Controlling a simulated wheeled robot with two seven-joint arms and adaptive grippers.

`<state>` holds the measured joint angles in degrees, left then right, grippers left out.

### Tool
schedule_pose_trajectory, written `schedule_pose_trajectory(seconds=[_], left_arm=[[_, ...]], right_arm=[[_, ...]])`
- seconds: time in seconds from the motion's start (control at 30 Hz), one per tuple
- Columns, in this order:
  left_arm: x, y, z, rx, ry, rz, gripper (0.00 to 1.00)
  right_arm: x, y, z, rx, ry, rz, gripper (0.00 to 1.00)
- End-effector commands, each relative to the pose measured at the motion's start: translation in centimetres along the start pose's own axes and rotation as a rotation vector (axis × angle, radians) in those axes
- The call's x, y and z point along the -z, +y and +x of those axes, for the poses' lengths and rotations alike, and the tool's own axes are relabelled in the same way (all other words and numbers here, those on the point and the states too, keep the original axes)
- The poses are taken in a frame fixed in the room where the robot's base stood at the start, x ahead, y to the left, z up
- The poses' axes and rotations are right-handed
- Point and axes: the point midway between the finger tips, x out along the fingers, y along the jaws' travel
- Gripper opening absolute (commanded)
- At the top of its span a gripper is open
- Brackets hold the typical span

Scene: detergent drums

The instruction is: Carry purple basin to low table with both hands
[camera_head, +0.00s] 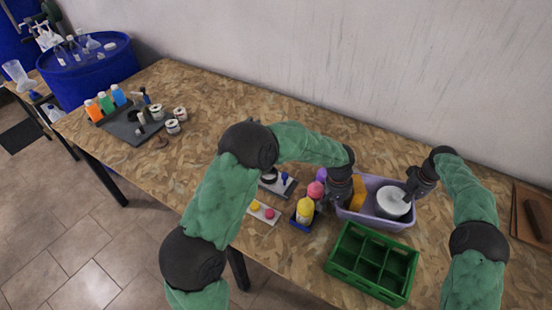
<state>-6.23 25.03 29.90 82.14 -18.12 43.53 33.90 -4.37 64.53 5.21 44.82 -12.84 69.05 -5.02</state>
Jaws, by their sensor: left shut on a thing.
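The purple basin (380,221) sits on the wood-chip-board table (300,120) at the right, against the wall side. It holds a white round thing with a grey top (393,202) and a yellow-orange block (357,194). My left gripper (336,203) is at the basin's left end, shut on its rim; the fingertips are partly hidden. My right gripper (410,193) reaches down at the basin's right end, beside the white round thing. Its fingers are too small and dark to tell whether they are shut. I cannot make out which surface is the low table.
A green divided crate (372,262) stands just in front of the basin. Yellow and pink bottles (305,210) stand close at its left. A brown board (532,215) lies at the far right. A tray with bottles (125,118) and a blue drum (90,75) are at the left. The table's middle back is clear.

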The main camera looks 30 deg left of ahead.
Motion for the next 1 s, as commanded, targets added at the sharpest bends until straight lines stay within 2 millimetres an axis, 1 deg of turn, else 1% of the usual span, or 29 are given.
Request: schedule_pose_trajectory(seconds=[0.03, 0.07, 0.1, 0.13, 0.43, 0.57, 0.67, 1.0], left_arm=[[-0.2, -0.4, 0.4, 0.007, -0.008, -0.001, 0.0], [-0.2, -0.4, 0.3, 0.008, -0.009, -0.001, 0.15], [-0.2, -0.4, 0.3, 0.008, -0.01, -0.001, 0.27], [-0.2, -0.4, 0.2, 0.008, -0.009, -0.001, 0.31], [-0.1, -0.2, 0.1, 0.003, -0.004, 0.0, 0.31], [0.0, -0.1, -0.7, 0.002, -0.001, -0.001, 0.31], [0.0, -0.1, -2.0, 0.002, 0.0, -0.001, 0.31], [0.0, -0.1, -8.6, 0.002, -0.001, 0.0, 0.31]], right_arm=[[0.3, 0.8, -0.2, -0.009, 0.013, 0.005, 0.0], [0.2, 0.7, -0.2, -0.009, 0.012, 0.004, 0.15], [0.2, 0.7, -0.3, -0.008, 0.011, 0.004, 0.27], [0.2, 0.7, -0.3, -0.008, 0.011, 0.004, 0.31], [0.1, 0.3, 0.0, -0.004, 0.004, 0.001, 0.31], [0.1, 0.2, 0.0, -0.003, 0.002, 0.0, 0.31], [0.0, 0.1, 0.0, -0.003, 0.002, 0.0, 0.31], [0.0, 0.1, 0.1, -0.002, 0.001, 0.0, 0.31]])
